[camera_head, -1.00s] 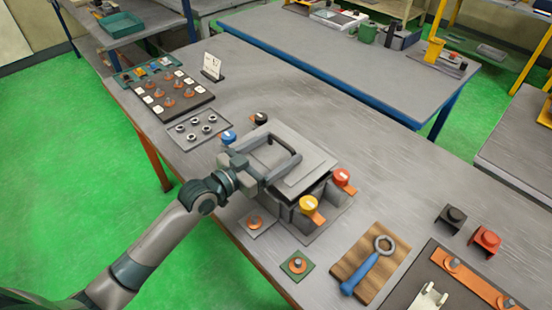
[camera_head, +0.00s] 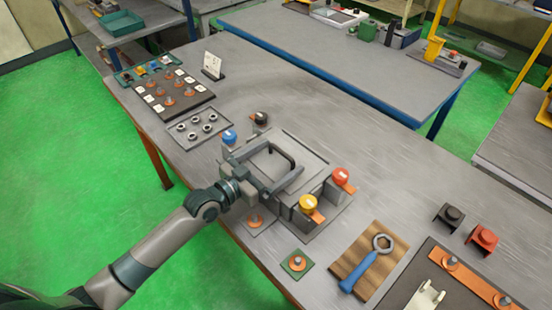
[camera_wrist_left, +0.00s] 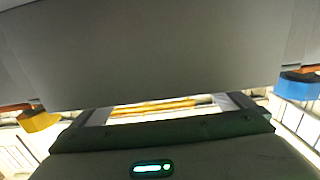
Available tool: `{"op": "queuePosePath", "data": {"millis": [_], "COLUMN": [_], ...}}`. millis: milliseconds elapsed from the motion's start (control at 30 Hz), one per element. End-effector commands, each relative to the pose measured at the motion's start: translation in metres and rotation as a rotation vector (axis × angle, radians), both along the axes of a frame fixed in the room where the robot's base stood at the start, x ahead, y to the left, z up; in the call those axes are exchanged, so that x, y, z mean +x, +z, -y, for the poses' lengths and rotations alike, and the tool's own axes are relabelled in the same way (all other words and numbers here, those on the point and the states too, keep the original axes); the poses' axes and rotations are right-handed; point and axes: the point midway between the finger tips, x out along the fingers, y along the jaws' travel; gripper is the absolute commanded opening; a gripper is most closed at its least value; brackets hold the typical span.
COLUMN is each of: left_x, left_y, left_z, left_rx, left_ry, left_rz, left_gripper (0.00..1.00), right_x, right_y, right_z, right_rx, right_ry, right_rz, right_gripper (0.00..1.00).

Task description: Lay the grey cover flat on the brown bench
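The grey cover (camera_head: 312,160) lies level on top of a grey housing on the workbench, a dark arched handle (camera_head: 284,155) standing on it. My left gripper (camera_head: 285,153) is low over the cover, its two fingers spread wide apart with the handle between them. It looks open; I cannot tell whether the fingertips touch the handle. In the left wrist view a broad grey surface (camera_wrist_left: 170,50) fills the upper part and hides most of the scene. The bench top (camera_head: 270,75) is grey-brown. My right gripper is not in view.
Blue (camera_head: 229,137), black (camera_head: 261,118), yellow (camera_head: 308,202) and red (camera_head: 340,176) knobs stand around the cover. A wooden board (camera_head: 388,247) with a blue-handled wrench lies at the right front. A tray of rings (camera_head: 220,139) lies left. The bench behind the cover is clear.

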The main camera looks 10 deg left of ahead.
Motion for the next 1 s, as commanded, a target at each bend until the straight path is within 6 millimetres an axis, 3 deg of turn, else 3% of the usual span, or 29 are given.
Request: {"op": "queuePosePath", "data": {"millis": [467, 767, 1000], "left_x": [-0.004, -0.039, -0.077], "left_y": [-0.002, -0.005, 0.0], "left_z": [-0.003, -0.031, -0.057], "left_rx": [0.0, 0.003, 0.003], "left_ry": [-0.001, -0.001, -0.001], "left_rz": [0.0, -0.001, -0.003], "left_gripper": [0.99, 0.99, 0.99], "right_x": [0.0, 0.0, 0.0], "right_y": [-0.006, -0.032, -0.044], "right_z": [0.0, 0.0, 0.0], "right_rx": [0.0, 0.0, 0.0], "right_ry": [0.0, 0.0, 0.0], "right_rz": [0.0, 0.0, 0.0], "right_gripper": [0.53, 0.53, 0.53]}}
